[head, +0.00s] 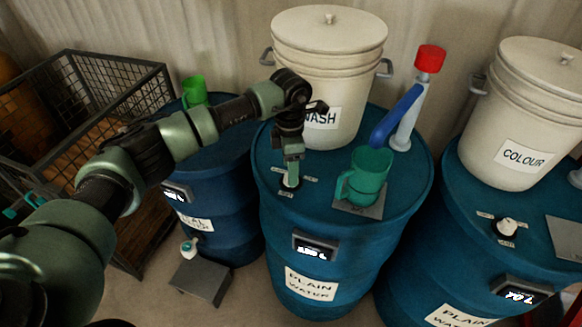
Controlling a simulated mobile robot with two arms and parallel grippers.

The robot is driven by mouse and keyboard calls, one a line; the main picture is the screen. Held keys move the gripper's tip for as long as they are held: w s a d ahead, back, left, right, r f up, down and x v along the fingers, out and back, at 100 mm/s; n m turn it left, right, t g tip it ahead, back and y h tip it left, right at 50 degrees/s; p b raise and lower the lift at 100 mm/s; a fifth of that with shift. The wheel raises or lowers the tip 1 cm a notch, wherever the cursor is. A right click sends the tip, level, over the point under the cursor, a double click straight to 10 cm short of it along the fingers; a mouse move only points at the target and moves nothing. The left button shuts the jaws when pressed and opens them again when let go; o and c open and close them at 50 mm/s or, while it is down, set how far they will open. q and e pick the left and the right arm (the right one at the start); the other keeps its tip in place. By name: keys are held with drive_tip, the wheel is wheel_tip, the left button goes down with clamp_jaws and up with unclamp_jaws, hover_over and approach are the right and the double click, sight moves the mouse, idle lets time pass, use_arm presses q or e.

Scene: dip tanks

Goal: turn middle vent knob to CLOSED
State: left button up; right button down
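The middle blue drum (405,200) has a vent knob (290,183) on its top, front left, between small labels too small to read. The knob is pale with a dark base, and its upper part is partly hidden by my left gripper (293,172). My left arm comes in from the left, and the gripper points down with its fingertips at the knob. I cannot tell whether the fingers grip it or only stand around it. The knob's exact setting is unclear. My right gripper is not in view.
A WASH bucket (330,68), a green mug (370,178) on a grey plate, and a red-topped blue-and-white pump (405,115) stand on the middle drum. The right drum has a COLOUR bucket (525,125) and another knob (506,227). A wire crate (110,65) stands left.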

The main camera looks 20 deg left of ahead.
use_arm(q)
drive_tip(key=shift+w+f, duration=0.2)
drive_tip(key=shift+f, duration=0.9)
drive_tip(key=shift+f+p, duration=0.3)
drive_tip(key=c, duration=1)
clamp_jaws()
drive_tip(key=n+b, duration=0.3)
drive_tip(key=n, duration=0.1)
drive_tip(key=shift+f+b, duration=0.1)
drive_tip(key=shift+b, duration=0.25)
drive_tip(key=n+b, duration=0.2)
drive_tip(key=n, duration=0.2)
drive_tip(key=shift+n+b, duration=0.4)
drive_tip(key=n+b, duration=0.2)
drive_tip(key=n, duration=0.2)
drive_tip(key=shift+n, duration=0.3)
drive_tip(key=shift+r+n+b, duration=0.15)
drive_tip(key=shift+n+b, duration=0.4)
drive_tip(key=shift+n, duration=0.55)
drive_tip(key=shift+r+n+b, duration=0.1)
drive_tip(key=shift+n+b, duration=0.45)
drive_tip(key=shift+n, duration=0.55)
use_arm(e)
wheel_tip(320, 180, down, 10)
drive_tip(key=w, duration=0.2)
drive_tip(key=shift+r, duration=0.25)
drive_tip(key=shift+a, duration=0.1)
